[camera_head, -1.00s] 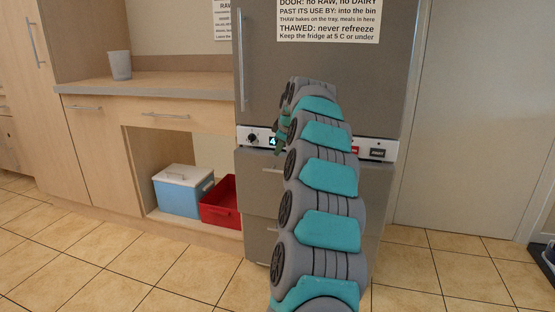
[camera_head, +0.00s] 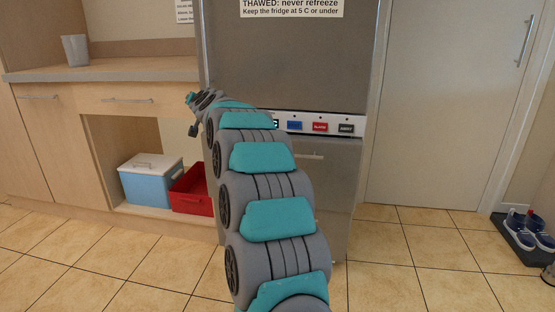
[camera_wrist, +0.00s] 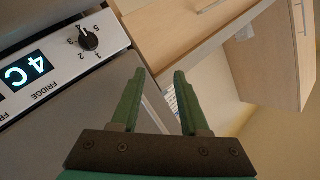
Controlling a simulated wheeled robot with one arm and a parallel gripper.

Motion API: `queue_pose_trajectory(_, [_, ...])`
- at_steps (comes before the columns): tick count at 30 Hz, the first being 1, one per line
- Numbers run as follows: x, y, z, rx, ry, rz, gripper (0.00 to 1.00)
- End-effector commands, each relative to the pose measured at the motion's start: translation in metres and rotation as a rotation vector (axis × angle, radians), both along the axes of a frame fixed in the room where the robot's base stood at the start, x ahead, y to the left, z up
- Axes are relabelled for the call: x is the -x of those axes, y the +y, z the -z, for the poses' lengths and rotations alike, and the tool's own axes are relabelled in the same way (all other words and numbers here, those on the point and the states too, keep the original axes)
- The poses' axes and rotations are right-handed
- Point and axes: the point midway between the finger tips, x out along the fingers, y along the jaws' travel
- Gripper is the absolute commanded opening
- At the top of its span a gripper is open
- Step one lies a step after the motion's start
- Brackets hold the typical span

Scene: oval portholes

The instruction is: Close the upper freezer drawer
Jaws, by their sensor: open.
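The upper freezer drawer (camera_head: 335,172) is the grey front just below the fridge's control strip in the head view, with a pale bar handle (camera_head: 308,156). My arm hides its left part, and I cannot tell how far it stands out. My gripper (camera_head: 191,112) is at the fridge's left edge, at about control strip height, in front of the wooden cabinet. In the wrist view my gripper (camera_wrist: 158,74) has its two green fingers apart with nothing between them. The control strip with knob and 4 C display (camera_wrist: 25,68) is beside the fingers.
The grey fridge door (camera_head: 285,60) is above the strip. At left are a wooden counter (camera_head: 120,72) with a cup (camera_head: 75,50), and a blue cooler (camera_head: 152,183) and red crate (camera_head: 190,190) in the niche. Shoes (camera_head: 525,228) lie at right; floor between is clear.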

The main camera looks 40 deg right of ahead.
Motion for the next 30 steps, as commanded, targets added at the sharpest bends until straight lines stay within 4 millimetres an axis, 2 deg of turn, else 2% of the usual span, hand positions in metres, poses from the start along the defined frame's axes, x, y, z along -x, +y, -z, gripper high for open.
queue_pose_trajectory(1, [0.002, -0.007, 0.014, -0.095, -0.041, 0.074, 0.45])
queue_pose_trajectory(4, [0.015, -0.030, 0.036, -0.288, -0.139, 0.250, 0.45])
queue_pose_trajectory(7, [0.040, -0.058, 0.065, -0.454, -0.239, 0.443, 0.45])
queue_pose_trajectory(12, [0.105, -0.100, 0.123, -0.643, -0.408, 0.778, 0.45])
queue_pose_trajectory(15, [0.144, -0.115, 0.147, -0.691, -0.498, 0.930, 0.45])
queue_pose_trajectory(19, [0.180, -0.125, 0.167, -0.711, -0.572, 1.056, 0.45])
queue_pose_trajectory(23, [0.194, -0.131, 0.173, -0.714, -0.604, 1.103, 0.45])
queue_pose_trajectory(30, [0.185, -0.159, 0.178, -0.715, -0.606, 1.103, 0.45])
